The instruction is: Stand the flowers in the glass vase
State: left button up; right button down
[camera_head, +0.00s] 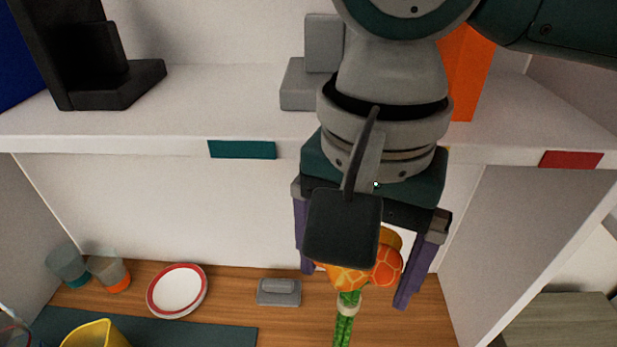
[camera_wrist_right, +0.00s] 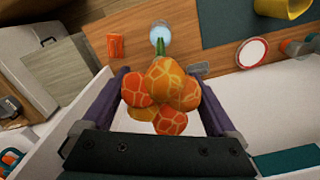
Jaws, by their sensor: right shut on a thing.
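My right gripper (camera_head: 353,285) points down below the shelf and is shut on the flowers (camera_head: 350,278). The flowers have orange and yellow patterned blooms and a green stem with a pale band, hanging down over the wooden table. In the right wrist view the flowers (camera_wrist_right: 163,95) sit between the purple fingers of the gripper (camera_wrist_right: 165,82). The glass vase (camera_wrist_right: 160,33) is a pale blue round shape there, beyond the stem, which points at it. I cannot tell whether the stem tip is inside its mouth. The head view does not show the vase. My left gripper is not in view.
A white shelf (camera_head: 150,122) with a grey block (camera_head: 300,85) and an orange box (camera_head: 466,80) is close around my right arm. On the table are cups (camera_head: 110,272), a red-rimmed plate (camera_head: 178,290), a grey object (camera_head: 279,291) and a yellow container (camera_head: 95,335).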

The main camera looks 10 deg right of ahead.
aim_at(344, 327)
jog(key=shift+f+b, duration=2.5)
jog(key=shift+f, duration=3.2)
grip_release()
notch_tip(344, 327, up, 10)
